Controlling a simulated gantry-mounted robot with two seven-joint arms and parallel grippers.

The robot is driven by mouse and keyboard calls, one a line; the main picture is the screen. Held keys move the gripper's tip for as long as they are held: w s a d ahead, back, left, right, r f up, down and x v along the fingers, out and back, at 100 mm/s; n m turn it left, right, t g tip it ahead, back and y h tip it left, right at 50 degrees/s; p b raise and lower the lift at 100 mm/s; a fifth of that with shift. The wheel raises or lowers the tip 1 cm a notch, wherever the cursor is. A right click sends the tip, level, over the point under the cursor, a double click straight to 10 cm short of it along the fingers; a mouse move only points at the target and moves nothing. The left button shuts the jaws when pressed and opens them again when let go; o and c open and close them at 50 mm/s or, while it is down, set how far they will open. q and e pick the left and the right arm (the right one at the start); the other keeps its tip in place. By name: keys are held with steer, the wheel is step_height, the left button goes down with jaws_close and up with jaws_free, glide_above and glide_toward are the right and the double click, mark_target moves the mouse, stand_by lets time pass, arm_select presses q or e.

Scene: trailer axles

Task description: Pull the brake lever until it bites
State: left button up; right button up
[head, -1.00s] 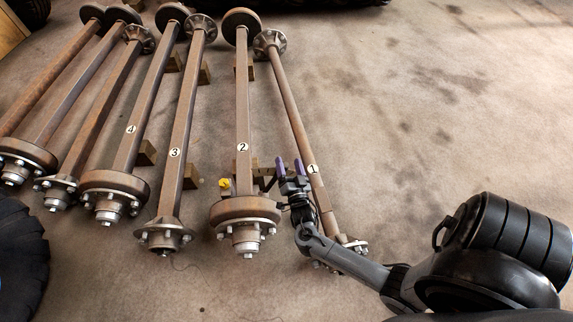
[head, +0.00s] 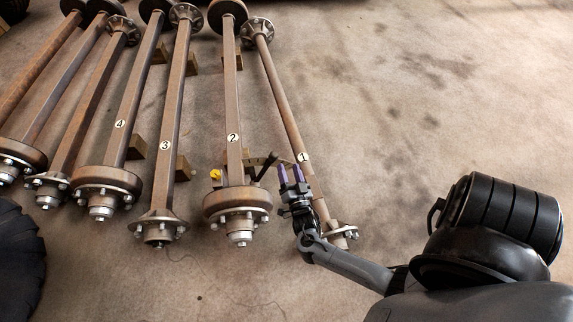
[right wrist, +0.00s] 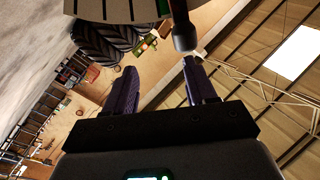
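The brake lever (head: 266,166) is a short dark handle that leans up and to the right beside axle 2 (head: 234,110), just above its near hub drum (head: 238,202). In the right wrist view the lever's dark rounded end (right wrist: 183,36) hangs just beyond the fingertips, nearer the right-hand finger. My right gripper (head: 290,174), with purple finger pads, is just right of the lever, over axle 1 (head: 282,100). Its fingers (right wrist: 160,80) are apart with nothing between them. Contact with the lever is not seen. My left gripper is not in view.
More rusty axles lie to the left, including axle 3 (head: 170,130) and axle 4 (head: 130,100), on wooden blocks. A small yellow part (head: 215,175) sits left of axle 2. A dark tyre (head: 18,265) stands lower left. The concrete floor (head: 430,110) at right is clear.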

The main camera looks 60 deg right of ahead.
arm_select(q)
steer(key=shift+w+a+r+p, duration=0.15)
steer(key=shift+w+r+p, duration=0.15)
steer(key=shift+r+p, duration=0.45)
arm_select(e)
steer(key=v, duration=0.5)
steer(key=shift+a+r, duration=0.15)
steer(key=shift+a, duration=0.45)
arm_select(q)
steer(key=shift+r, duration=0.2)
arm_select(e)
steer(key=shift+s+a, duration=0.1)
steer(key=shift+s, duration=0.05)
